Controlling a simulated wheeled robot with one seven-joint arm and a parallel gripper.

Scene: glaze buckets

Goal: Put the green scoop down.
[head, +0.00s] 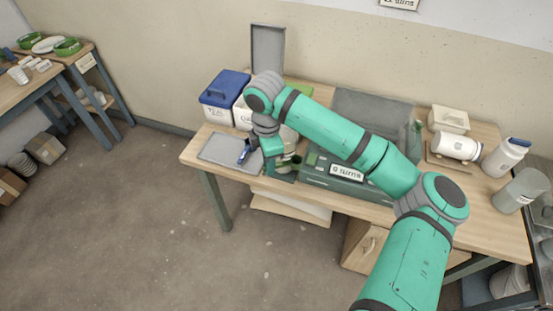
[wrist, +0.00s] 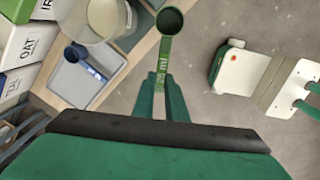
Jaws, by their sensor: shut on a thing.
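The green scoop (wrist: 166,52) has a round dark bowl and a handle marked "25 ml". My gripper (wrist: 163,88) is shut on its handle end, and the bowl points away from the fingers. In the wrist view the scoop overlaps the table's front edge and the floor; its height above them cannot be told. In the head view my gripper (head: 276,152) is near the table's front edge, right of a grey tray (head: 217,150). A blue scoop (head: 245,154) lies in that tray; it also shows in the wrist view (wrist: 76,53).
Boxes, one blue-lidded (head: 219,91), stand at the back left. A dark green case (head: 320,178) is right of my gripper. A lying white jar (head: 455,146) and an upright jar (head: 503,157) are farther right. The tray's left part is clear.

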